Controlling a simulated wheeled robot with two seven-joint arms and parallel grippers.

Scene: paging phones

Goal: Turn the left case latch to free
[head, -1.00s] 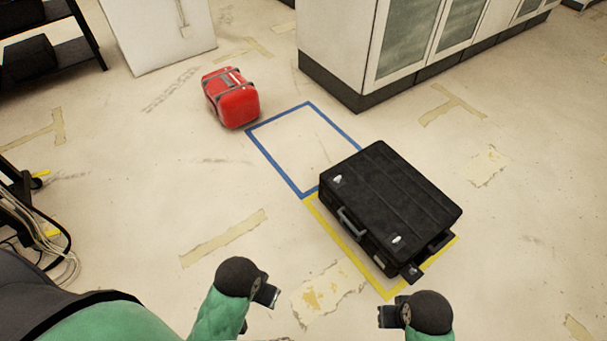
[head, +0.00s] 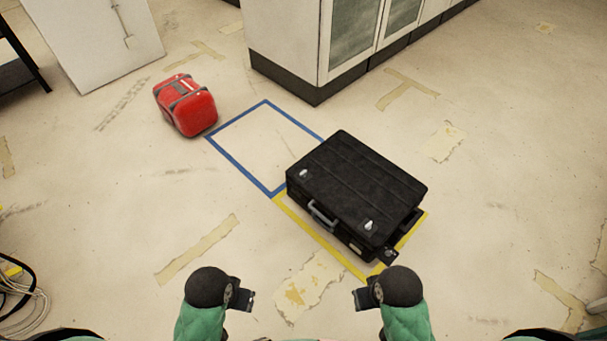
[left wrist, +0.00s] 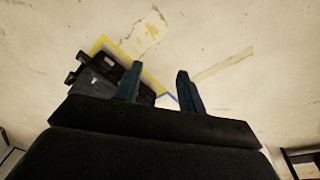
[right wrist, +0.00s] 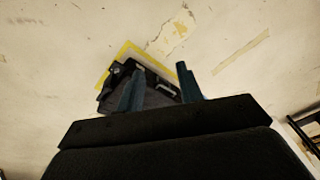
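A black case (head: 355,190) lies flat and closed on the floor, partly inside a yellow taped outline (head: 320,237). Its grey handle (head: 321,214) and two silver latches are on the side nearer me. The left latch (head: 304,173) is near the left corner, the right latch (head: 369,225) near the front corner. Which way each latch is turned is too small to tell. My left gripper (head: 248,300) and right gripper (head: 362,299) are both in front of the case, apart from it. In the left wrist view the fingers (left wrist: 158,88) are spread and empty; in the right wrist view the fingers (right wrist: 160,85) are too.
A red case (head: 186,106) stands on the floor at the upper left, beside an empty blue taped square (head: 240,158). A white cabinet (head: 290,50) stands behind. Cables (head: 25,300) lie at the lower left. The floor between my grippers and the case is clear.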

